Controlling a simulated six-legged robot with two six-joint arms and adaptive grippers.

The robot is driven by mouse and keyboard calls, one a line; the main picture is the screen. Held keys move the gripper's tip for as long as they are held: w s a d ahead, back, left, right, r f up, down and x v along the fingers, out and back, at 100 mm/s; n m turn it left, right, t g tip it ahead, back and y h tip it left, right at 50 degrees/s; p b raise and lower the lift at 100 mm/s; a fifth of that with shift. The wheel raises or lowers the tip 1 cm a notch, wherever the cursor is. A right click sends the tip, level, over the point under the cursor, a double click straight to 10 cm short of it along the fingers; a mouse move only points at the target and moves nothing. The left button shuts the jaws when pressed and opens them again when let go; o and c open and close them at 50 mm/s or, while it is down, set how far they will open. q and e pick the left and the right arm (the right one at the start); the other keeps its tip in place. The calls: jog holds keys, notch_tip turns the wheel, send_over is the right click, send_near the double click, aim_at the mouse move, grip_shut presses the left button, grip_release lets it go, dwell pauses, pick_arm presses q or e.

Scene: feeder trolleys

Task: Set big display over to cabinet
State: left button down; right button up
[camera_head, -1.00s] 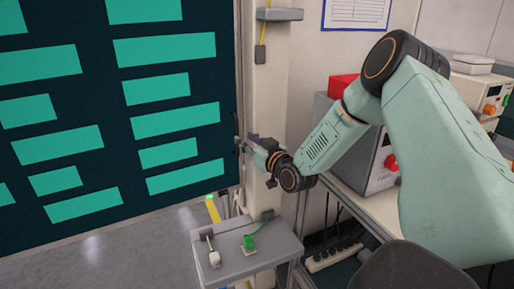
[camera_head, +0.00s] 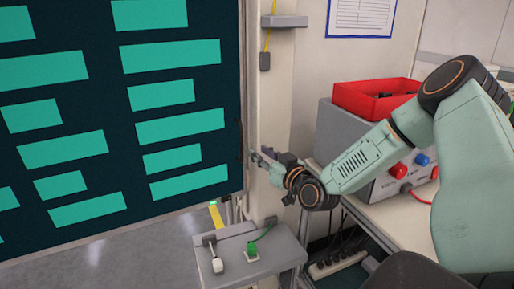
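The big display (camera_head: 120,128), a dark panel with rows of teal bars, fills the left of the view. Its right edge runs close to a pale post. My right gripper (camera_head: 256,158) is at that right edge, a little below mid-height. Its fingers are small and partly hidden against the edge, so I cannot tell whether they grip it. My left gripper is not in view. A grey equipment box (camera_head: 345,130) stands on a bench at the right; I cannot tell whether it is the cabinet.
A red bin (camera_head: 375,98) sits on the grey box. A small grey shelf (camera_head: 262,262) with a white lever and a green plug stands below my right gripper. A power strip (camera_head: 338,262) lies low beside the bench (camera_head: 400,222). Grey floor shows under the display.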

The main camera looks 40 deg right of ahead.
aim_at(213, 97)
jog(key=shift+t+y, duration=0.3)
jog(key=shift+y, duration=0.2)
jog(key=a+r+p, duration=0.1)
jog(key=r+p, duration=0.1)
jog(key=r, duration=0.2)
jog(key=w+a+r+p, duration=0.1)
jog(key=r+p, duration=0.1)
jog(key=r, duration=0.2)
jog(key=w+a+r+p, duration=0.1)
jog(key=a+r+p, duration=0.1)
jog(key=r, duration=0.3)
jog(key=shift+w, duration=0.25)
grip_shut()
jog(key=a+r+m+g+h+p, duration=0.1)
jog(key=a+r+m+g+p, duration=0.3)
jog(key=r+m+p, duration=0.5)
jog(key=w+f+m, duration=0.2)
jog(key=w+m, duration=0.1)
jog(key=w+d+f+m+b, duration=0.1)
jog(key=w+f+m, duration=0.2)
jog(key=w, duration=0.1)
jog(key=w+d+f+m+h+b, duration=0.1)
jog(key=w+f+m, duration=0.1)
jog(key=w+m, duration=0.1)
jog(key=shift+w+d+f+m, duration=0.15)
jog(key=shift+w+f+m, duration=0.15)
jog(key=shift+m, duration=0.3)
